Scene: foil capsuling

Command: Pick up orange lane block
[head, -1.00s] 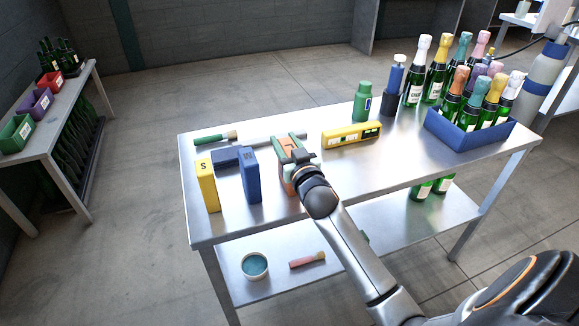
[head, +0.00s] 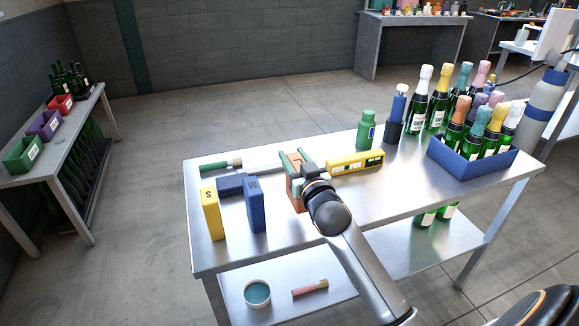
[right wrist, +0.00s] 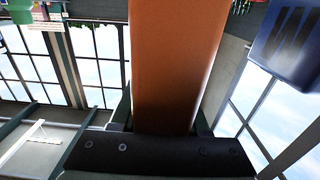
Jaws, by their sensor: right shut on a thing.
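In the right wrist view the orange block (right wrist: 176,60) fills the middle between the dark fingers. The gripper hides part of the block, and I cannot tell whether its bottom touches the table. My left gripper is not in view.
A yellow S block (head: 211,213) stands at the left. A yellow level (head: 355,162) lies just right of the gripper. The table's front right is clear.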

